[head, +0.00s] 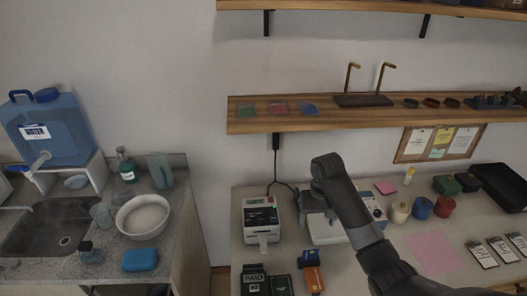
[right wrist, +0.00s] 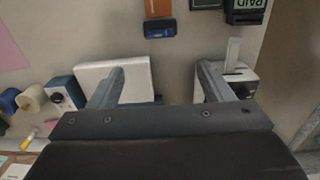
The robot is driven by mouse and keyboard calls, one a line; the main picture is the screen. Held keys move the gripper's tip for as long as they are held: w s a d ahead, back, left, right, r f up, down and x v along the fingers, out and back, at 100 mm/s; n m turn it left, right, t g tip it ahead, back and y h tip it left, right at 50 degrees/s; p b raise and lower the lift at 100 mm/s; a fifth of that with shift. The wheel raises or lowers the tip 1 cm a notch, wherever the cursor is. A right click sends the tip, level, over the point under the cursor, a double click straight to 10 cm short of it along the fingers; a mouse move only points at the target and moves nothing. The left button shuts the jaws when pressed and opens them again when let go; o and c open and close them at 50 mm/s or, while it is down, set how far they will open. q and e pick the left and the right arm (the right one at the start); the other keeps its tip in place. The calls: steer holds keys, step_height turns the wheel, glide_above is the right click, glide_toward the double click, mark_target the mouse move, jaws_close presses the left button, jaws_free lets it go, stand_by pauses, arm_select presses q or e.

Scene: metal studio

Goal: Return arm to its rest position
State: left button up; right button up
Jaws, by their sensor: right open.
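My right arm (head: 352,212) comes in from the lower right in the head view. It reaches over the counter, with its bent dark joint above the white scale-like device (head: 325,231). My right gripper (right wrist: 158,84) is open, its two grey fingers wide apart in the right wrist view. Nothing is held between them. The fingers hang over the counter between the white device (right wrist: 113,72) and the label printer (right wrist: 238,78). In the head view the fingers are mostly hidden by my arm. My left gripper is not in view.
The printer (head: 261,217) stands left of my arm. An orange-and-blue tool (head: 311,273) lies in front. Coloured pots (head: 421,208) and a pink sheet (head: 434,252) are to the right. A wooden shelf (head: 350,112) runs behind. The sink (head: 48,235) is far left.

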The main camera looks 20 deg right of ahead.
steer(key=shift+f, duration=0.1)
steer(key=s+a+f, duration=0.1)
steer(key=s+f, duration=0.5)
steer(key=s, duration=0.1)
steer(key=s+a+r+n+t+h, duration=0.2)
steer(key=s+t, duration=0.2)
steer(key=s, duration=1.9)
step_height(320, 180, down, 29)
steer(key=d+g+b, duration=0.2)
steer(key=b, duration=0.2)
steer(key=s+f+b, duration=0.2)
steer(key=s+f, duration=0.5)
steer(key=f, duration=0.3)
steer(key=s+a+f+y+b, duration=0.1)
steer(key=s+f+b, duration=0.1)
steer(key=s+f, duration=0.6)
steer(key=shift+a+f+g, duration=0.15)
steer(key=shift+f+g, duration=0.25)
steer(key=shift+f, duration=0.55)
